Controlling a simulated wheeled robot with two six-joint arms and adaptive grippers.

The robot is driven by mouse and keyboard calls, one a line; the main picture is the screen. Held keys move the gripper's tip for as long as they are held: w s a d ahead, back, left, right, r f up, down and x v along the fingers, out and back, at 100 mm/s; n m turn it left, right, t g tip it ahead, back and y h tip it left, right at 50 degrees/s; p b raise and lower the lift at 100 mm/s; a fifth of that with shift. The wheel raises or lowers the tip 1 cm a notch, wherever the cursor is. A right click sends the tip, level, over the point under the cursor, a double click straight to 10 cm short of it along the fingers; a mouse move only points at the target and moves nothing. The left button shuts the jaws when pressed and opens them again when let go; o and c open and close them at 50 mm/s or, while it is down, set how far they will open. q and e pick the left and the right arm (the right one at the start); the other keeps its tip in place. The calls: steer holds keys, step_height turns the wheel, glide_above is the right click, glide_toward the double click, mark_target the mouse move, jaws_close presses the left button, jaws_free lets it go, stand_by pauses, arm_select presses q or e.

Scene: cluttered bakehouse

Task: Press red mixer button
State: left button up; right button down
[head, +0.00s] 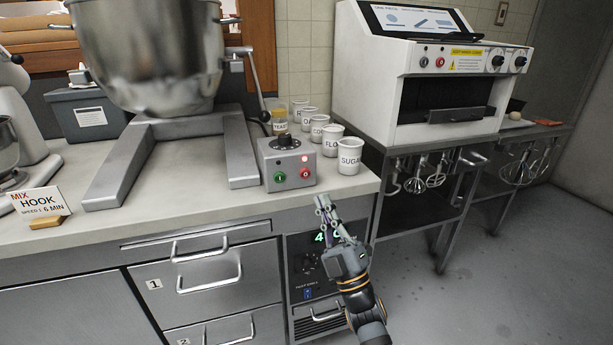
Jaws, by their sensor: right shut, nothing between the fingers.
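The mixer's grey control box (289,164) stands on the counter, right of the big mixer's foot. Its front carries a green button (279,177) on the left and a red button (305,172) on the right, with a black knob on top. My right gripper (322,202) is shut and empty. In the picture it is below and slightly right of the red button, in front of the counter's front edge, apart from the box. The red button is not covered. My left gripper is not in view.
A large steel mixer bowl (150,50) stands left of the box. A white sugar cup (350,155) and several other cups are close on its right. A mix card (38,201) stands at far left. A white machine (430,70) is at right, with whisks hanging below.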

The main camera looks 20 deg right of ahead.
mark_target(305, 174)
steer(key=shift+w, duration=0.1)
arm_select(q)
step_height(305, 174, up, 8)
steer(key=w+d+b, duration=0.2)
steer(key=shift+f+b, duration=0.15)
steer(key=shift+b, duration=0.2)
arm_select(e)
steer(key=shift+w+a, duration=0.15)
steer(key=shift+w, duration=4.2)
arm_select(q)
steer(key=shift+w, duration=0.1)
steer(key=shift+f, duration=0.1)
arm_select(e)
steer(key=shift+w, duration=0.15)
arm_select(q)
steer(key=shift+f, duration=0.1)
arm_select(e)
steer(key=shift+w, duration=0.3)
